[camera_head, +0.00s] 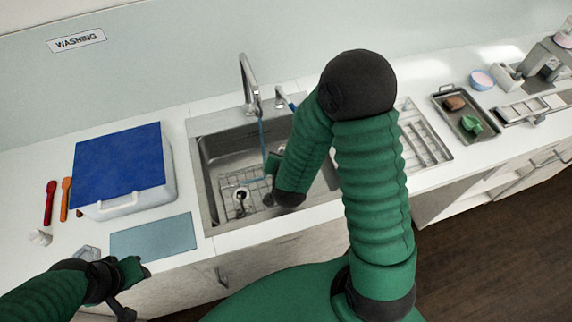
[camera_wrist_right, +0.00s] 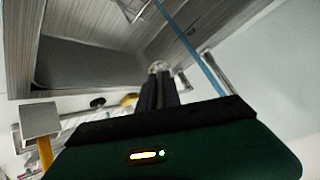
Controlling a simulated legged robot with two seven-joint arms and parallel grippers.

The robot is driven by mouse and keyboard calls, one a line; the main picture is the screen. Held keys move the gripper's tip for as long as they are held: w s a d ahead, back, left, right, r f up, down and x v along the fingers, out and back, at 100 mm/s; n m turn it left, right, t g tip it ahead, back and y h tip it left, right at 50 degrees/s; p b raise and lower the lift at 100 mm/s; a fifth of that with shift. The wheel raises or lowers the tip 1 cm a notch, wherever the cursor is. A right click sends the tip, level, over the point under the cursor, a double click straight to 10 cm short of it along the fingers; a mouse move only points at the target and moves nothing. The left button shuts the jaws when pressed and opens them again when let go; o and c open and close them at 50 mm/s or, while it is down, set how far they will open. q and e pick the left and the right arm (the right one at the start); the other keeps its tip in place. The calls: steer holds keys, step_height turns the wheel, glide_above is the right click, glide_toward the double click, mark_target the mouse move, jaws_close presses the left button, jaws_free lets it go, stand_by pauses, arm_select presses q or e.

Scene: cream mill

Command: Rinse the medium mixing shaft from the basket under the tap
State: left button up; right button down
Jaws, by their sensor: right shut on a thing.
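The tap (camera_head: 247,80) stands behind the steel sink (camera_head: 205,175), and a thin blue stream (camera_head: 262,135) falls from it into the bowl. The stream also shows in the right wrist view (camera_wrist_right: 185,35). My right arm reaches into the sink beside the stream. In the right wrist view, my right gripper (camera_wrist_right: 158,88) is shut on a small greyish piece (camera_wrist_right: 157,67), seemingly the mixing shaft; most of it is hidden. A wire basket or rack (camera_head: 228,186) lies on the sink floor. My left gripper (camera_head: 128,284) is near the front counter edge, its jaws unclear.
A white box with a blue lid (camera_head: 118,160), a blue-grey mat (camera_head: 153,237) and red (camera_head: 50,200) and orange (camera_head: 65,198) utensils lie left of the sink. A drainer (camera_head: 425,135) and dark tray (camera_head: 446,107) stand right. My right arm hides part of the sink.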

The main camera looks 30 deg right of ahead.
steer(key=w+f+b, duration=0.1)
steer(key=w+b, duration=0.1)
steer(key=w, duration=0.7)
steer(key=shift+w+a+f+b, duration=0.35)
steer(key=shift+w+a+f, duration=0.05)
steer(key=shift+d, duration=0.15)
stand_by(0.3)
steer(key=shift+d, duration=0.5)
steer(key=shift+a, duration=0.1)
steer(key=shift+a, duration=0.55)
